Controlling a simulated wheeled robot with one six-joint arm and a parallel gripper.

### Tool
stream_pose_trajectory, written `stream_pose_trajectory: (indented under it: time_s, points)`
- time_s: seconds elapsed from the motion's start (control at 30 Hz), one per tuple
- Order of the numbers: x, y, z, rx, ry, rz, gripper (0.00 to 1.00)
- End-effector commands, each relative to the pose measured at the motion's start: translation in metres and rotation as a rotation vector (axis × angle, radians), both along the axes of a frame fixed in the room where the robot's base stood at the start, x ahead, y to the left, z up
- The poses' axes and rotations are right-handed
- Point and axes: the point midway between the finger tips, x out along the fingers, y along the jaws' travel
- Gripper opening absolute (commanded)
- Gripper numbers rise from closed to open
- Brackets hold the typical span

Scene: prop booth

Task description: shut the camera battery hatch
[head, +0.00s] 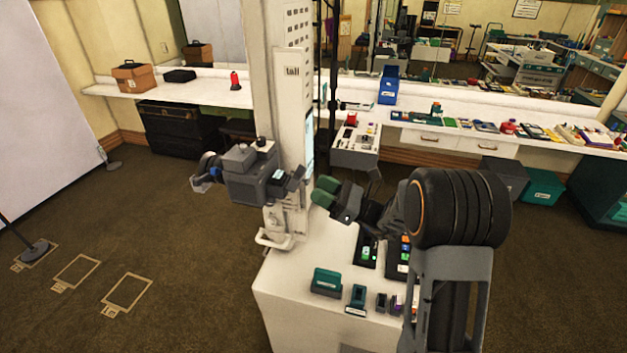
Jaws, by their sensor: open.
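The dark grey camera (247,186) is mounted on the left of the pale column at mid-height, its lens pointing left. A small dark flap (295,178) sticks out at its right end and looks like the battery hatch standing open. My gripper (324,191) has green fingertips and is open and empty. It is just right of the flap, apart from it in the picture, reaching in from the right. The inside of the battery bay is too small to make out.
The white cabinet top (288,282) below holds a teal box (326,282), small holders and dark trays. The pale column (293,120) stands behind the flap. A handle (273,239) juts out below the camera.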

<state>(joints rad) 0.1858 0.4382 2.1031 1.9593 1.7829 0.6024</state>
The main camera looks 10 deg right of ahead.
Motion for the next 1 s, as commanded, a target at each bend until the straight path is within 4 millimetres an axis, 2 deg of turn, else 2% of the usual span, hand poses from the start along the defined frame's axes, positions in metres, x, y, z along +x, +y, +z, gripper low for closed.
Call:
stream_pose_trajectory:
  time_s: [0.2,0.6,1.0]
  points:
    - [0.007,0.017,0.008,0.000,0.000,0.001,0.46]
    - [0.008,0.020,0.009,0.000,-0.001,0.000,0.46]
    - [0.008,0.020,0.009,0.000,-0.001,0.000,0.08]
